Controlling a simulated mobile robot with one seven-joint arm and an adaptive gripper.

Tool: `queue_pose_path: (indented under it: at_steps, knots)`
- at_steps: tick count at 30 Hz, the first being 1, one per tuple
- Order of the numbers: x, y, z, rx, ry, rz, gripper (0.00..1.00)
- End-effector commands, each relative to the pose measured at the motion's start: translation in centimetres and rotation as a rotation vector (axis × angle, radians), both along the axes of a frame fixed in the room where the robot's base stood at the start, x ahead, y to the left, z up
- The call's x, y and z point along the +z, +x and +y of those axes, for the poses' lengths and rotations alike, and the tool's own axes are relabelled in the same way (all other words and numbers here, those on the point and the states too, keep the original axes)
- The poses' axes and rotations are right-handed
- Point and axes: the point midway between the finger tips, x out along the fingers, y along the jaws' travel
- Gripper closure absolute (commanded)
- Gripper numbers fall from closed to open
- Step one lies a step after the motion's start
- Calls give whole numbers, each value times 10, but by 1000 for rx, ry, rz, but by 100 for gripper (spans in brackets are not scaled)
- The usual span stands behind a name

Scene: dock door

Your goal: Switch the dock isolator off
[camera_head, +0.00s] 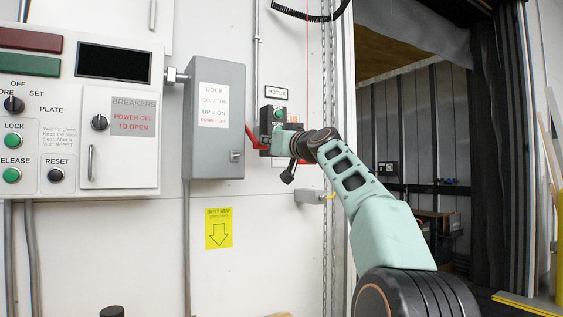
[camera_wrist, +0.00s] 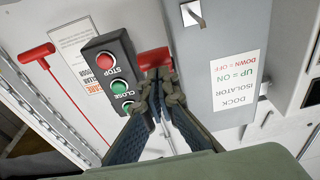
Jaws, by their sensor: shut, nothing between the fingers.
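The dock isolator is a grey box (camera_head: 215,120) on the wall, labelled up for on and down for off. Its red lever (camera_head: 252,138) sticks out of the right side and slants down to the right in the head view. The wrist view shows the box (camera_wrist: 222,70) upside down, with the red lever grip (camera_wrist: 153,58) beside it. My gripper (camera_wrist: 160,82) is shut and empty, its fingertips at the red grip and overlapping part of it. Whether they touch is unclear. In the head view my gripper (camera_head: 279,143) is right of the lever, its fingertips hard to make out.
A black motor station (camera_wrist: 112,72) with stop and close buttons sits close beside my fingers. A red T-handle (camera_wrist: 38,53) on a red cord hangs beyond it. A breaker panel (camera_head: 125,130) is left of the isolator. The open dock doorway (camera_head: 410,120) is at right.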

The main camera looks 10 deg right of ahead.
Motion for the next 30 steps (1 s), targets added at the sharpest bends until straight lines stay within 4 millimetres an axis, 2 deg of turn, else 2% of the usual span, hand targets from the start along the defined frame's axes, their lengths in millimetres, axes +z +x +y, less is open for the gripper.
queue_pose_path:
  at_steps: [1,3,4,5,15,21,30]
  knots:
    - [12,-6,1,-3,-1,-9,100]
    - [22,-12,3,-4,-1,-15,100]
    - [7,-12,0,-5,0,-11,100]
    - [1,-14,-1,-6,1,-10,100]
    - [-34,-33,-8,-8,1,-16,100]
    - [-51,-43,-11,-10,1,-15,100]
    - [-65,-50,-14,-7,3,-18,100]
